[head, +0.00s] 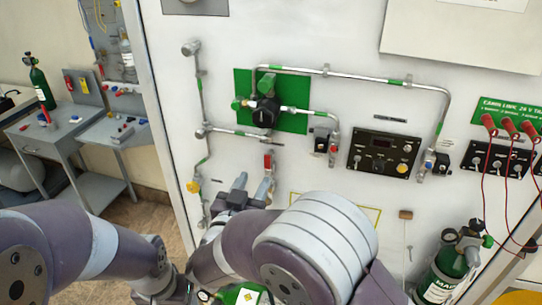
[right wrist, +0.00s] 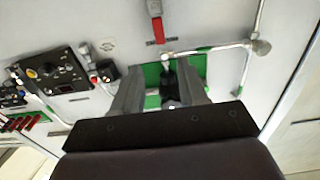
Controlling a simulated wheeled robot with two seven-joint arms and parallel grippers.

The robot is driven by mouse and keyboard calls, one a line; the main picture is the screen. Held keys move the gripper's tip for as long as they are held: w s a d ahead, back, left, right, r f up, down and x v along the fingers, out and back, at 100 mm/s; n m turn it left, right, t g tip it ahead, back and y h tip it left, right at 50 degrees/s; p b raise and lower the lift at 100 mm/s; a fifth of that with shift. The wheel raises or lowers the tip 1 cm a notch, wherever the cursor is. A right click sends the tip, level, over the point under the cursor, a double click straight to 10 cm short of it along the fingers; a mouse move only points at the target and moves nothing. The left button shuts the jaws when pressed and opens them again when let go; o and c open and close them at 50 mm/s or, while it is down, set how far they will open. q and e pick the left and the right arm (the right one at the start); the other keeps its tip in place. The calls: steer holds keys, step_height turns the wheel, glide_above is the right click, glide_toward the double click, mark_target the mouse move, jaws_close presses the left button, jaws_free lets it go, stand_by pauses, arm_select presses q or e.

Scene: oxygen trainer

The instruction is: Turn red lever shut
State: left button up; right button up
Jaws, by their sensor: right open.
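The red lever (head: 268,162) stands upright on a short pipe fitting on the white panel, below the black regulator. It also shows in the right wrist view (right wrist: 158,29), where the picture is turned over. My right gripper (head: 253,185) is in front of the panel, just below and left of the lever, with its fingers pointing up. In the right wrist view the open fingers (right wrist: 161,78) have a gap with no lever in it; the lever is apart from them. The lower part of its fitting is partly hidden by the gripper. My left arm comes in at lower left; its gripper does not show.
Metal pipes (head: 371,77) and the black regulator on a green plate (head: 291,119) are above the lever. A black control box (head: 383,154) is to the right. Red cables (head: 489,186) hang at far right above a green cylinder (head: 440,284). Grey carts (head: 57,140) stand at left.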

mark_target(267, 157)
steer(key=p+x, duration=0.1)
steer(key=x, duration=0.7)
steer(key=shift+w+p, duration=0.15)
steer(key=shift+p, duration=0.25)
steer(key=shift+w+d, duration=0.15)
steer(key=shift+w, duration=0.4)
steer(key=shift+f, duration=0.1)
jaws_close()
